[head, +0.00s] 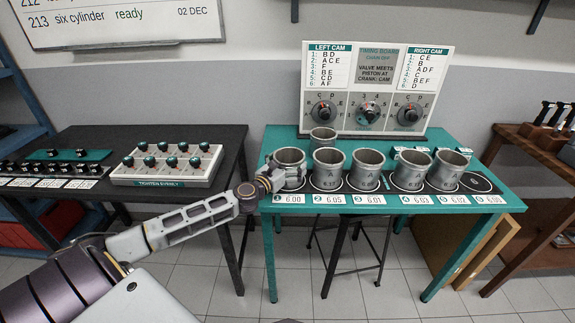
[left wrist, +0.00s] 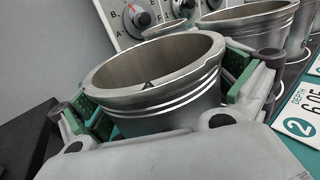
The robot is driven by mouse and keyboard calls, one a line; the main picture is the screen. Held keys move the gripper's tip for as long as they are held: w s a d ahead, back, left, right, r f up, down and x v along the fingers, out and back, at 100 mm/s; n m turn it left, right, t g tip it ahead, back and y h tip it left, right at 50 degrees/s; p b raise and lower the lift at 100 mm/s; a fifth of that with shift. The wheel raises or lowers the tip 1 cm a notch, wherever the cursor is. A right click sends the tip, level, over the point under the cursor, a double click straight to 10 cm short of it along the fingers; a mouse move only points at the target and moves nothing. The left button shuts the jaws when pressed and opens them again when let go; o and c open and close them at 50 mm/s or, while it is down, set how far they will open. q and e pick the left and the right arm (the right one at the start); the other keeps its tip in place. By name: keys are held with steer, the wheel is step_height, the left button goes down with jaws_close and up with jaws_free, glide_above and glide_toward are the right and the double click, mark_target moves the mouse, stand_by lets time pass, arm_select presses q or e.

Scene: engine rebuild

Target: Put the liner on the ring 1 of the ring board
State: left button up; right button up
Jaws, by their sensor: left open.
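A grey metal liner (head: 289,157) marked A stands at the left end of the ring board (head: 390,190), behind the leftmost depth card. My left gripper (head: 285,177) is around it with its fingers open. In the left wrist view the liner (left wrist: 155,85) sits between the green finger pads, its rim slightly tilted in the picture. A narrow gap or light contact at the pads cannot be told apart. Ring 1 is hidden under the liner and gripper, so its exact seating cannot be seen. My right gripper is out of view.
Several other liners (head: 367,168) stand in the row to the right; the rightmost ring (head: 479,181) is empty. Another liner (head: 323,138) stands behind the row. The timing board (head: 375,88) rises at the back. A black table (head: 150,200) lies left.

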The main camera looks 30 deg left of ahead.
arm_select(q)
steer(key=shift+r, duration=0.1)
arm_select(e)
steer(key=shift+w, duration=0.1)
arm_select(q)
steer(key=shift+s, duration=0.2)
steer(key=shift+s, duration=0.4)
steer(key=shift+s+a, duration=0.1)
steer(key=shift+s, duration=2.95)
steer(key=shift+s+a, duration=0.1)
steer(key=shift+s, duration=1.6)
steer(key=shift+s+p, duration=0.3)
steer(key=shift+s, duration=0.3)
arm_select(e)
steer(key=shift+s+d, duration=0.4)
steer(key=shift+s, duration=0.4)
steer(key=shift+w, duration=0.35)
